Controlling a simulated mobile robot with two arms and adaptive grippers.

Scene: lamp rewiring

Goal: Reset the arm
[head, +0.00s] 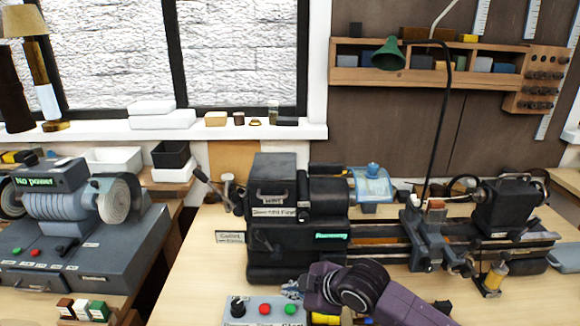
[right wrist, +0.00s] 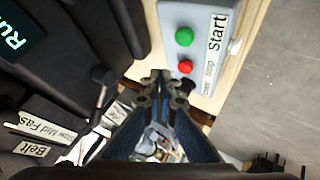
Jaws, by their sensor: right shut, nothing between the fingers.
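My right arm, with a purple link, comes in at the bottom of the head view. Its gripper (head: 291,289) is over the back right part of a grey control box (head: 240,303), in front of the lathe. In the right wrist view the fingers (right wrist: 161,84) meet at their tips with nothing between them. The box (right wrist: 209,42) with its green and red buttons and "Start" label lies beyond the tips there. I cannot tell whether the tips touch anything. My left gripper is in neither view.
The black lathe (head: 285,215) stands close behind the gripper; its green display reads "Running". A bench grinder (head: 75,220) at left shows "No power". A green lamp (head: 388,55) hangs above. Bare wooden bench top (head: 195,265) lies left of the lathe.

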